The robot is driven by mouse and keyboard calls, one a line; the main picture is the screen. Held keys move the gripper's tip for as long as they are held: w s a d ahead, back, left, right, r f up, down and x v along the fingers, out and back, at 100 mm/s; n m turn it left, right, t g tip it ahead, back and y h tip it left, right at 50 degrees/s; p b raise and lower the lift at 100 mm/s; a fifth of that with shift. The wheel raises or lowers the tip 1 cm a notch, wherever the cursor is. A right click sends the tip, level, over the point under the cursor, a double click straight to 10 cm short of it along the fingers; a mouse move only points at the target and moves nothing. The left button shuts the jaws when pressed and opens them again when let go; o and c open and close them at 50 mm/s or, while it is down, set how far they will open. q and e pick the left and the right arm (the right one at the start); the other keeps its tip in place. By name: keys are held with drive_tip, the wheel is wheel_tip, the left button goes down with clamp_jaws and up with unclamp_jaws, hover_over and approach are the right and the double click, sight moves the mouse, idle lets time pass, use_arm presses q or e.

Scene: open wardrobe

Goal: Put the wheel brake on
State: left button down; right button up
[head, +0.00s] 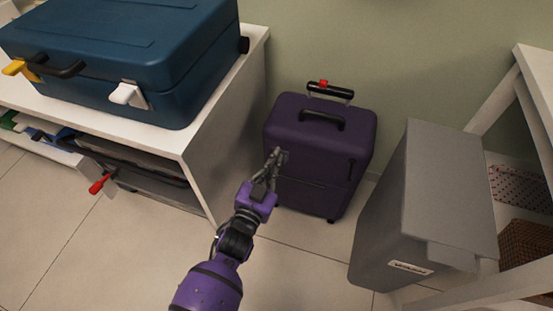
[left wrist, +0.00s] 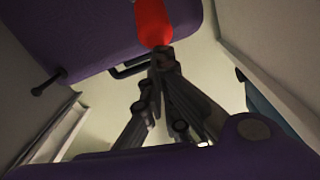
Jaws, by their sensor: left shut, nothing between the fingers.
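The purple suitcase (head: 330,135) stands upright on the floor by the wall, its small wheels at its bottom edge. A red piece (left wrist: 152,22) lies at my left gripper's fingertips in the left wrist view, against the purple shell (left wrist: 90,35). I cannot tell whether it touches the fingers, nor whether it is the brake. My left gripper (head: 278,156) is shut and empty, in front of the suitcase's upper left part; it also shows in the left wrist view (left wrist: 163,58). My right gripper is not in view.
A black pull handle with a red button (head: 323,84) rises behind the suitcase. A blue case (head: 125,60) lies on the white shelf unit (head: 210,115) at left. A grey box (head: 425,200) stands close at right. Bare tiled floor lies in front.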

use_arm(q)
drive_tip(key=shift+s+a+f+t+h+b, duration=0.25)
drive_tip(key=shift+s+f+t+b, duration=0.45)
drive_tip(key=shift+f+b, duration=0.5)
drive_tip(key=shift+s+a+f+t+h+b, duration=0.25)
drive_tip(key=shift+s+f+t+b, duration=0.45)
drive_tip(key=shift+b, duration=0.9)
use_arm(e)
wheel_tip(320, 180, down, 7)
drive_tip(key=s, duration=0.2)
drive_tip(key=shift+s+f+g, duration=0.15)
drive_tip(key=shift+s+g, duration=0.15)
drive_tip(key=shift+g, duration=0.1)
use_arm(q)
drive_tip(key=shift+s+f, duration=0.1)
